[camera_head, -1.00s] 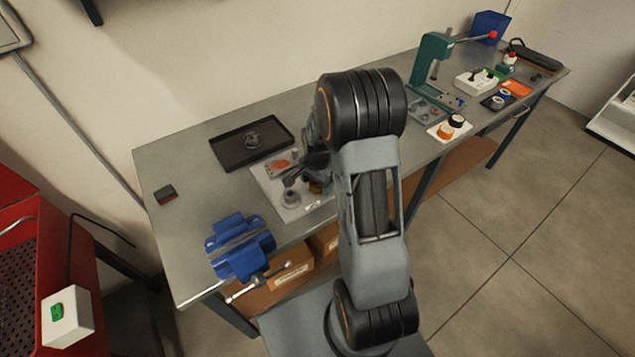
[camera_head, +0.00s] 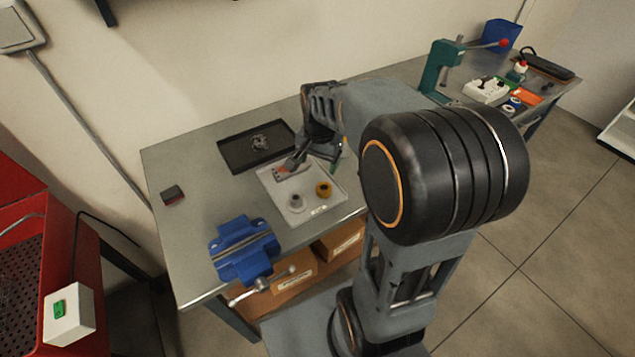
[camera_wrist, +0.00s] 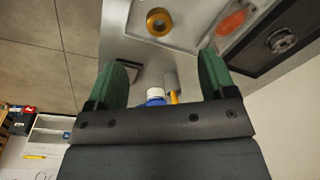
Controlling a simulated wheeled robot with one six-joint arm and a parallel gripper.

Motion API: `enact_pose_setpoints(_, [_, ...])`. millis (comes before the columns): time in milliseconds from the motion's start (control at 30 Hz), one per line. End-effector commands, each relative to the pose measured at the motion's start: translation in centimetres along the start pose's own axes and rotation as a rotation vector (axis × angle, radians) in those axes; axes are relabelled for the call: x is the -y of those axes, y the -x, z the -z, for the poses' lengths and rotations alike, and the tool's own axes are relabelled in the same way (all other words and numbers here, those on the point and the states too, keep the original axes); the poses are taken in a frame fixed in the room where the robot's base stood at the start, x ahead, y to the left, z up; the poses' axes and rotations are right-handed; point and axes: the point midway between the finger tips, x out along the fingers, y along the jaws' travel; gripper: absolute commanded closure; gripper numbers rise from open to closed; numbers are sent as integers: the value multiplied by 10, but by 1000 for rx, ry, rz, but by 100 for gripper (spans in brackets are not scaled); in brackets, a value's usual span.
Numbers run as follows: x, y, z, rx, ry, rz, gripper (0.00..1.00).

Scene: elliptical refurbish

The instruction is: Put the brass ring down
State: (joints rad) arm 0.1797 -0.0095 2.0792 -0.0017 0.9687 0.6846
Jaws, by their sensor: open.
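The brass ring (camera_head: 324,189) lies flat on the white tray (camera_head: 330,203) on the workbench, at the tray's right side. It also shows in the wrist view (camera_wrist: 158,22), near the top edge, beyond my fingertips and apart from them. My gripper (camera_wrist: 163,78) is open, with its two green fingers wide apart and nothing held between them. In the head view my wrist is above the back of the tray, and the fingers are partly hidden.
A black tray (camera_head: 232,161) with a metal part lies behind. A blue vise (camera_head: 241,249) is at the bench's front left. Bare bench top (camera_head: 190,215) shows left of the white tray. A green press (camera_head: 440,68) stands farther right.

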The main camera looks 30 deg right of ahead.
Motion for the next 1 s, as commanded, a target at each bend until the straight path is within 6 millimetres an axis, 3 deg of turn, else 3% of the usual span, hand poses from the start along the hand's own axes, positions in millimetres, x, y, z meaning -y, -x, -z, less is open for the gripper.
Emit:
enact_pose_setpoints(33, [-2, 15, -18, -32, 104, 28, 23])
enact_pose_setpoints(133, [-11, 34, -49, -87, 313, 67, 23])
enact_pose_setpoints(400, [-34, 54, -108, -217, 732, 128, 23])
enact_pose_setpoints(600, [-43, 55, -120, -257, 847, 138, 23])
enact_pose_setpoints(1000, [-43, 55, -121, -259, 856, 138, 23])
